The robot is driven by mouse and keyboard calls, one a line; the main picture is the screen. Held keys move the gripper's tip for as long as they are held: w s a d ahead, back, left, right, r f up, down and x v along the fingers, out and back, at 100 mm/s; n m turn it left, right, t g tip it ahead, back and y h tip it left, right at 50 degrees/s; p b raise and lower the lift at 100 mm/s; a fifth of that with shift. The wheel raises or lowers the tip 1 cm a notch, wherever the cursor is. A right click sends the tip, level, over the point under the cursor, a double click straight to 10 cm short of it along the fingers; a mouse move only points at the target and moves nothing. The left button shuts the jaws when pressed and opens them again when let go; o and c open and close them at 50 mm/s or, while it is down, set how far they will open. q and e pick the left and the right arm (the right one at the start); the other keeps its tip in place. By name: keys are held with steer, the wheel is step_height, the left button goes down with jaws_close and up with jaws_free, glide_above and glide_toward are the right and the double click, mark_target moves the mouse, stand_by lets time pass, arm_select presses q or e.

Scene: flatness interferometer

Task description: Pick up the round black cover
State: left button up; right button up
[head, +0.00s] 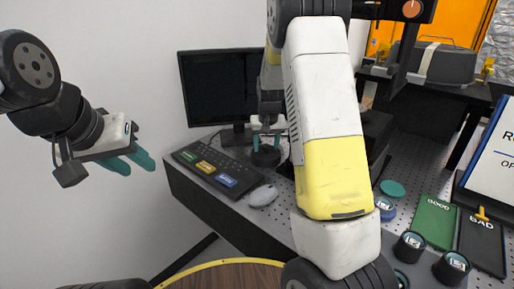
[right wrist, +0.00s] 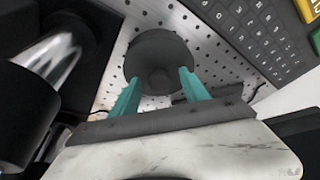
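The round black cover (head: 265,158) sits on the perforated bench top beside the keyboard. My right gripper (head: 267,140) is just above the cover, pointing down.
A monitor (head: 222,88), keyboard (head: 219,167) and mouse (head: 262,195) are left of my right arm. A shiny metal cylinder (right wrist: 50,62) is close left of the gripper in the wrist view. Green (head: 434,222) and black (head: 482,243) trays lie at the right.

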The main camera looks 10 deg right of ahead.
jaws_close()
steer(key=shift+r, duration=0.2)
